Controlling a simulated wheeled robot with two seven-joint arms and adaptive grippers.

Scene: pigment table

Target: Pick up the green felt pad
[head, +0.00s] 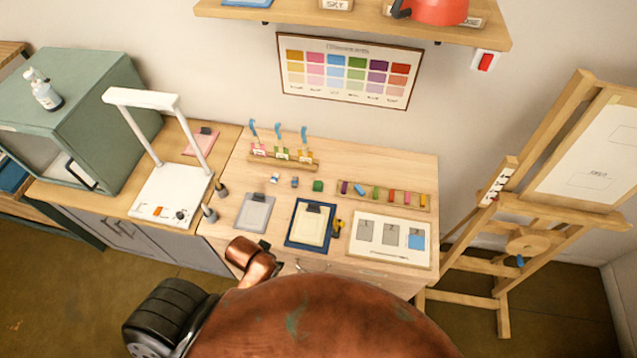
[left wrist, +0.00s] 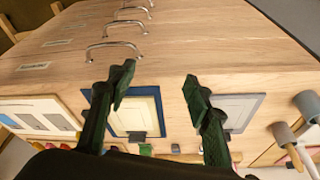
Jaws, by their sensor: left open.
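A small green block-like pad (head: 318,185), which looks like the green felt pad, lies on the wooden table behind the blue-backed clipboard (head: 290,237). In the left wrist view a small green patch (left wrist: 146,150) shows just beyond that clipboard's clip, partly hidden. My left gripper (left wrist: 160,76) is open and empty, its two dark fingers apart in front of the table front and clipboards. The pad is not between the fingers. In the head view my left arm's copper link is at the table's front edge, and the fingers cannot be made out. My right gripper is not in view.
A grey clipboard (head: 254,212) lies left of the blue one. A rack of coloured pieces (head: 425,207) and a rack with bottles (head: 310,165) stand near the pad. A white card (head: 360,253) lies at right. Drawer handles (left wrist: 114,46) stick out from the front.

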